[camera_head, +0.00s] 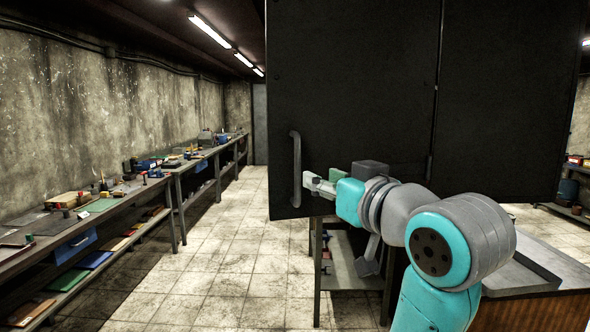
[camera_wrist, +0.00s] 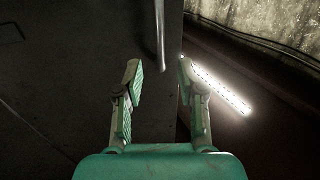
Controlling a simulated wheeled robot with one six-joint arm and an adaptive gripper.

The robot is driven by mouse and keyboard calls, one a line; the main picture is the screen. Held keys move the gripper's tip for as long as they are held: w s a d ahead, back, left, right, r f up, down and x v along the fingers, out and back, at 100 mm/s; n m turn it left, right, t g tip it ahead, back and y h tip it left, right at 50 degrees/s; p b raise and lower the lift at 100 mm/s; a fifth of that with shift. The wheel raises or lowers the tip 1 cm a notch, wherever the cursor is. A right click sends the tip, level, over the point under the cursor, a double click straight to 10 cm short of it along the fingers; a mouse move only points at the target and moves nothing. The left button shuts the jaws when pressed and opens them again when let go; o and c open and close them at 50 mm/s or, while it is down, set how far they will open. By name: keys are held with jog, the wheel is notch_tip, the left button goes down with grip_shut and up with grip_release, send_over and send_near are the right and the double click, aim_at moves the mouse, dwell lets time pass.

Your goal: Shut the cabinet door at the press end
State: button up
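The cabinet door (camera_head: 360,90) is a large dark panel with a vertical seam and hinge marks at its right side. Its handle (camera_head: 296,165) is a grey vertical bar near the left edge. My gripper (camera_head: 307,183) is at the handle's lower part, in front of the door. In the wrist view, my gripper (camera_wrist: 160,78) is open, one finger on each side. The handle's end (camera_wrist: 160,45) shows ahead between the fingertips, with no visible contact. The door (camera_wrist: 70,70) fills the left; its free edge is by the right finger. How far the door stands open is unclear.
Workbenches (camera_head: 100,210) with tools and castings run along the left wall. The tiled floor (camera_head: 225,265) between them and the door is clear. A grey table (camera_head: 345,275) stands below the door. A wood-sided bench (camera_head: 540,310) is at the lower right.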

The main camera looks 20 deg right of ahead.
aim_at(299, 168)
jog(key=w, duration=0.3)
jog(key=w+a, duration=0.1)
jog(key=w, duration=0.6)
jog(key=shift+w+a, duration=0.25)
grip_shut()
